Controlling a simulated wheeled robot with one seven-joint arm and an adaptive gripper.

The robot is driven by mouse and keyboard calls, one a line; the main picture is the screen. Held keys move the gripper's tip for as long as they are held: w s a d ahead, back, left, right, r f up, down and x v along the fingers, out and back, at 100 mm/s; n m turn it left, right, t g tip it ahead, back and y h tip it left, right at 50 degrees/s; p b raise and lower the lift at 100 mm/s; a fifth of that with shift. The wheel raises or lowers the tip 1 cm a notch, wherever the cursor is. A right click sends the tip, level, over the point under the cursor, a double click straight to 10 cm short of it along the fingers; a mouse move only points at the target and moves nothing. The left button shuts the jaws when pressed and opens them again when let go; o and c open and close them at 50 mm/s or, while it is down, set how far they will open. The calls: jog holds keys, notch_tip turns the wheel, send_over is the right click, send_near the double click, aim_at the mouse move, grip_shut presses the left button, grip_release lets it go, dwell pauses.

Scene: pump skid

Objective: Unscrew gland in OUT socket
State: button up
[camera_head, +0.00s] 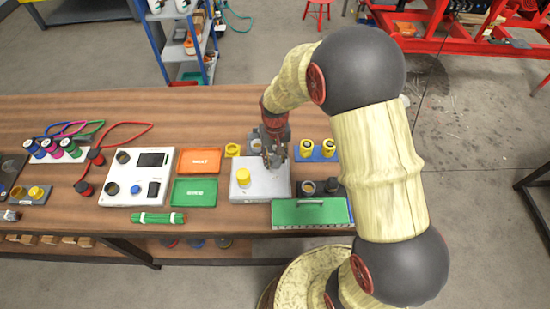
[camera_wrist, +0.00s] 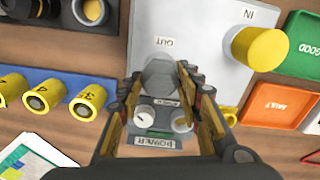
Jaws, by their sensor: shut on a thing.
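The grey unit (camera_head: 268,192) stands on the bench. A grey hexagonal gland (camera_wrist: 160,74) sits at its OUT label (camera_wrist: 165,43) in the wrist view. My gripper (camera_wrist: 157,84) is shut on the gland, with one finger on each side. The fingers hide part of the gland and its socket, so I cannot tell how far it is seated. In the head view my gripper (camera_head: 272,160) reaches down over the back right of the unit. A yellow cap (camera_wrist: 257,48) stands upright by the IN label (camera_wrist: 262,15), and it also shows in the head view (camera_head: 243,176).
A blue rack (camera_head: 318,156) with yellow cylinders stands behind and right of the unit. An orange tray (camera_head: 201,160) and a green tray (camera_head: 195,191) lie left.

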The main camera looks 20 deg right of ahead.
jog(key=n, duration=0.4)
jog(key=shift+p, duration=0.4)
jog(key=n, duration=0.5)
jog(key=shift+p, duration=0.35)
jog(key=o, duration=1.2)
jog(key=m, duration=0.4)
jog(key=shift+p, duration=0.35)
jog(key=m, duration=0.5)
jog(key=shift+p, duration=0.3)
jog(key=c, duration=0.3)
